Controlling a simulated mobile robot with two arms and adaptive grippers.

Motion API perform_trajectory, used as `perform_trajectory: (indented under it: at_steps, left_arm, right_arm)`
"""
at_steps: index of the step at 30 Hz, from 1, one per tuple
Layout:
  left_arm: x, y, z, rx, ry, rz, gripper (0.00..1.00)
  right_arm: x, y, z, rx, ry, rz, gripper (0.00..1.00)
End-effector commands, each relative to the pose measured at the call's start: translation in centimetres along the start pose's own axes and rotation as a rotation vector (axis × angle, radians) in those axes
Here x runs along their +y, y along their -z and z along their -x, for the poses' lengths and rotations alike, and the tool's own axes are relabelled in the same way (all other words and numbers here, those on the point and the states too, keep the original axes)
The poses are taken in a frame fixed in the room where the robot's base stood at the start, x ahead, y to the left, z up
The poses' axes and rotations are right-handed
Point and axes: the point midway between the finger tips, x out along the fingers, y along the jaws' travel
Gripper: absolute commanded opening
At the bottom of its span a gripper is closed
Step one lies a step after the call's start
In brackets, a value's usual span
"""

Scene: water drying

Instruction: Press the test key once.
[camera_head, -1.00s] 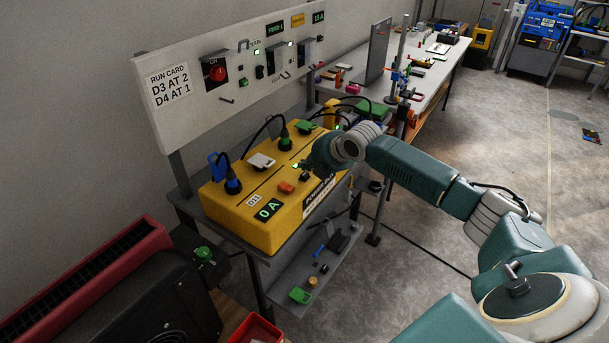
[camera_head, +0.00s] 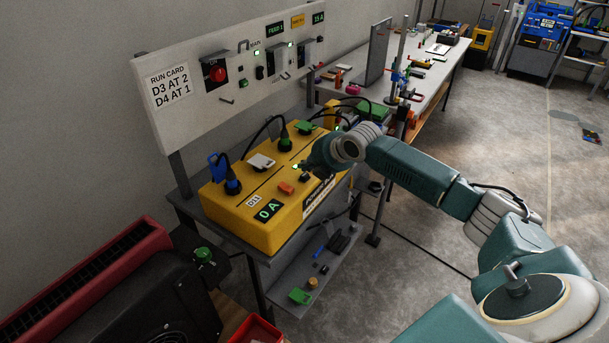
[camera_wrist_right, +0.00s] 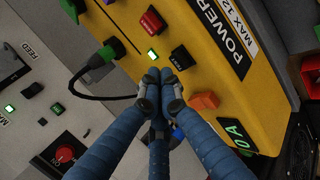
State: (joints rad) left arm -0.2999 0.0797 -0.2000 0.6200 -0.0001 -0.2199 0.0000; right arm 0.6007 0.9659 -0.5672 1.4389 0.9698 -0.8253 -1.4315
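The yellow power box (camera_head: 235,226) stands on the grey bench, with a "0 A" display (camera_head: 268,210) that also shows in the right wrist view (camera_wrist_right: 238,135). In the right wrist view a small black key (camera_wrist_right: 181,58) with pale lettering, too small to read surely, sits on its top beside a lit green lamp (camera_wrist_right: 152,55). It looks like the test key. My right gripper (camera_wrist_right: 165,82) has its blue fingers drawn together, empty, tips just beside the black key. I cannot tell whether they touch it. My left gripper is not in view.
A red button (camera_wrist_right: 152,20) and an orange switch (camera_wrist_right: 205,102) lie close to the fingers. Plugs with cables (camera_head: 232,186) stand on the box. A panel (camera_head: 185,115) with a run card and red knob rises behind. Open floor (camera_head: 450,280) lies right.

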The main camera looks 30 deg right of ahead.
Motion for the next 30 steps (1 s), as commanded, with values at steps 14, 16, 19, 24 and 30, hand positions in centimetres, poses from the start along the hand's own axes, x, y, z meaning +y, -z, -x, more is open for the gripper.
perform_trajectory:
  at_steps: [14, 16, 19, 24, 30]
  left_arm:
    - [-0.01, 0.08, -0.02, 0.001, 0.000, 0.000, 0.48]
    - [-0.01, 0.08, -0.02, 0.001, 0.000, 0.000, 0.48]
    - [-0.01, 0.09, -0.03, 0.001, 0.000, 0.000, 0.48]
    - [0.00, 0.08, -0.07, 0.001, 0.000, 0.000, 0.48]
    - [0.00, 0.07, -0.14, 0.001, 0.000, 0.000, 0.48]
  right_arm:
    - [-0.61, 0.01, -0.58, 0.000, 0.000, 0.000, 0.00]
    - [-0.61, 0.01, -0.58, 0.000, 0.000, 0.000, 0.00]
    - [-0.62, 0.01, -0.59, 0.000, 0.000, 0.000, 0.00]
    - [-0.73, 0.01, -0.70, 0.000, 0.000, 0.000, 0.00]
    - [-0.93, 0.01, -0.88, 0.000, 0.001, 0.000, 0.00]
